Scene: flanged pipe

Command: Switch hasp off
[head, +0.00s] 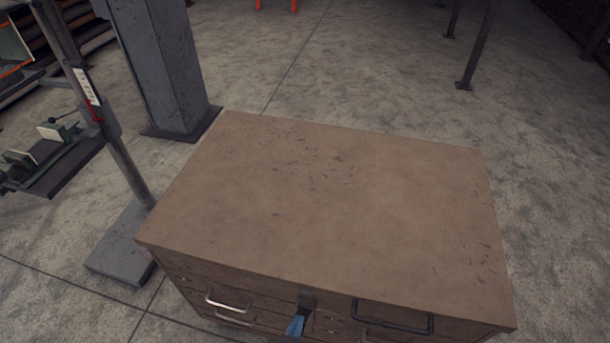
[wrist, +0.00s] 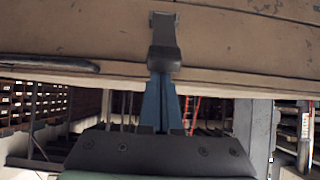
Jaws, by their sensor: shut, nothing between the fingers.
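The hasp (head: 307,298) is a small dark metal piece on the front of the brown drawer cabinet (head: 330,210), close under the top edge. In the wrist view the hasp (wrist: 164,38) runs from a mount on the brown panel to a thicker dark end. My gripper (head: 299,318) has blue fingers and sits at the cabinet front, right at the hasp. In the wrist view my gripper (wrist: 161,79) is shut and empty, its fingertips partly hidden behind the hasp's thick end. I cannot tell whether they touch it.
A light drawer handle (head: 230,301) is left of the hasp, and a dark handle (head: 393,316) is close on the right. The cabinet top is bare. A grey column (head: 165,65) and a machine stand (head: 120,255) stand to the left. Concrete floor (head: 400,70) is open behind.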

